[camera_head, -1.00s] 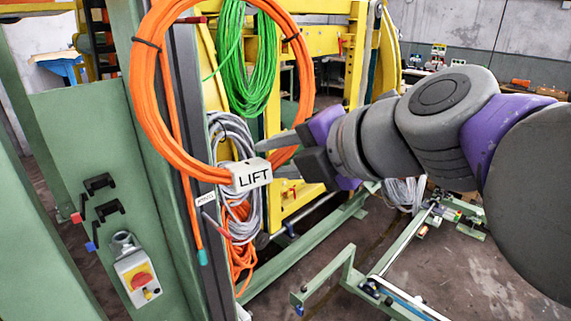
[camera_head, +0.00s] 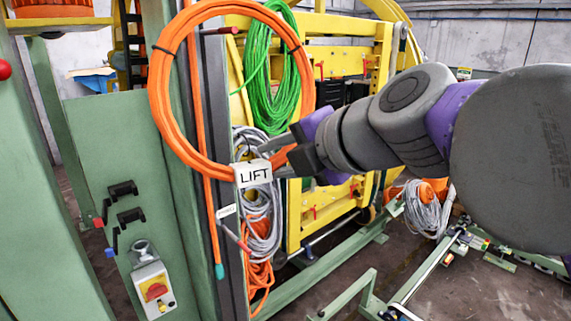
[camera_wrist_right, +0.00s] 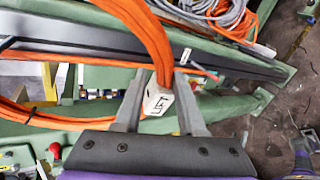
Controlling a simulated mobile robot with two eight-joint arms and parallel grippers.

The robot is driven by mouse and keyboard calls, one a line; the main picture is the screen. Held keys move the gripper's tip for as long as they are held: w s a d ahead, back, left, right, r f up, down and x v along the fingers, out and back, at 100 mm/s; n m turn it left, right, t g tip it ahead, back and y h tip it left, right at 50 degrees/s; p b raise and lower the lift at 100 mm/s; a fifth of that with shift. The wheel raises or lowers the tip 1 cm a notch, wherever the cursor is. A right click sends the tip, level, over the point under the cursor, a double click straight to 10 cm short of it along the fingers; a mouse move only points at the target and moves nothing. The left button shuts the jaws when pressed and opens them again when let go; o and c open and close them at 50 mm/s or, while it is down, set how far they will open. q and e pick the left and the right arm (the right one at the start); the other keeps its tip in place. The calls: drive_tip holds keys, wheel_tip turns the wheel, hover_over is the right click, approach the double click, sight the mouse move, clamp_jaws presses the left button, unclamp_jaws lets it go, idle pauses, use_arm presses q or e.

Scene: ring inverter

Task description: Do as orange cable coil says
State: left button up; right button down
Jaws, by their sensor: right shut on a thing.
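The orange cable coil (camera_head: 163,100) is a large ring bound with black ties, upright in front of a dark post. A white tag reading LIFT (camera_head: 254,174) sits around its lower right part. My right gripper (camera_head: 280,158) reaches in from the right and is shut on the coil at the tag. In the right wrist view, the coil's orange strands (camera_wrist_right: 150,40) run down to the tag (camera_wrist_right: 158,102) between the fingers of my right gripper (camera_wrist_right: 158,88). A red-tipped peg (camera_head: 219,31) shows inside the ring near its top. My left gripper is not in view.
A green cable coil (camera_head: 275,95) and a grey cable bundle (camera_head: 262,215) hang behind. A green panel carries black hooks (camera_head: 130,215) and a red-and-yellow switch box (camera_head: 153,288). Green frame rails (camera_head: 315,275) cross the floor at the right.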

drive_tip(key=w+a, duration=0.3)
drive_tip(key=w, duration=0.2)
drive_tip(key=shift+a+f, duration=0.3)
idle(0.6)
idle(0.6)
drive_tip(key=shift+c, duration=2.1)
unclamp_jaws()
drive_tip(key=shift+f, duration=0.1)
